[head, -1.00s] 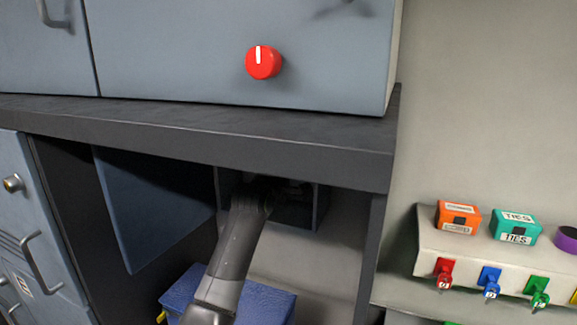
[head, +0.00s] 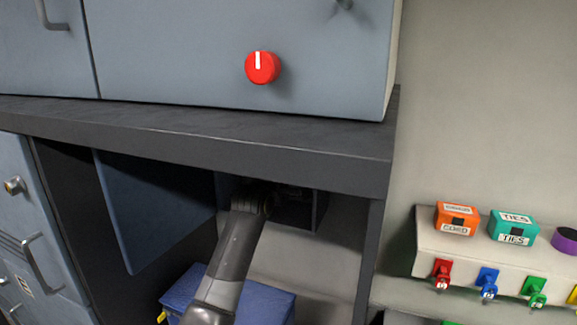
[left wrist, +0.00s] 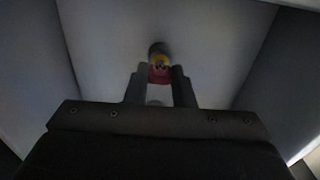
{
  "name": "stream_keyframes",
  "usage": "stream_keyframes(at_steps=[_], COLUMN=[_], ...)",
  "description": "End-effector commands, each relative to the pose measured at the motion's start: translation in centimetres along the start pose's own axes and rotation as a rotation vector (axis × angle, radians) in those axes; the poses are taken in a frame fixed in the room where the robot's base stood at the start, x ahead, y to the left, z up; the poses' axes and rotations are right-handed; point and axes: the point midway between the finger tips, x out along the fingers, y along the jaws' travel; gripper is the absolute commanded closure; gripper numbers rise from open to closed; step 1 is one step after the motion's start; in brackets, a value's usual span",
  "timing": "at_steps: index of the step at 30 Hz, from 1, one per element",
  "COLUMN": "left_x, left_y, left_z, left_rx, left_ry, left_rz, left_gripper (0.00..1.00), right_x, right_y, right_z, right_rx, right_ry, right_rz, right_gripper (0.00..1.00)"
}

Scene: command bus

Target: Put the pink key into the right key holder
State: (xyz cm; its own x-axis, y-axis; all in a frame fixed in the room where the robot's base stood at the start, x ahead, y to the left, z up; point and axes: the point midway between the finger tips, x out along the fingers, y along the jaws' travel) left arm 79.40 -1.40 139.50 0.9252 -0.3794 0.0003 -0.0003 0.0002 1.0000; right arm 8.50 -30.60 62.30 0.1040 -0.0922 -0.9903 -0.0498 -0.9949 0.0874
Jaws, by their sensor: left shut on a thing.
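In the left wrist view my left gripper (left wrist: 158,77) is shut on a small pinkish-red piece, seemingly the pink key (left wrist: 158,72). A yellow part and a dark round part (left wrist: 157,48) show just beyond the fingertips, against a pale surface. I cannot tell whether the key touches or enters that round part. In the head view my left arm reaches up into an open compartment (head: 321,212) under the dark counter, and its gripper is hidden in shadow there. No key holder can be clearly made out. My right gripper is not in view.
The compartment's walls stand close around the left gripper. The dark counter (head: 200,140) overhangs the arm. A blue box (head: 265,303) sits below it. Red (head: 442,273), blue (head: 487,283) and green (head: 534,290) keys hang on a pale ledge at right.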

Motion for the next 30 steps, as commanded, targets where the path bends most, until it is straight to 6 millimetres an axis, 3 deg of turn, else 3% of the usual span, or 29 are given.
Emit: stream_keyframes(at_steps=[29, 30], left_x=[1.2, 1.2], left_y=[0.0, 0.0], left_z=[0.0, 0.0], left_rx=[0.000, 0.000], left_ry=[0.000, 0.000], left_rz=[0.000, 0.000], left_gripper=[0.94, 0.73], right_x=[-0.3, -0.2], right_y=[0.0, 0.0], right_z=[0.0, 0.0], right_rx=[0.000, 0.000], right_ry=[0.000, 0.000], right_rz=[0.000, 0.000], right_gripper=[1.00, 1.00])
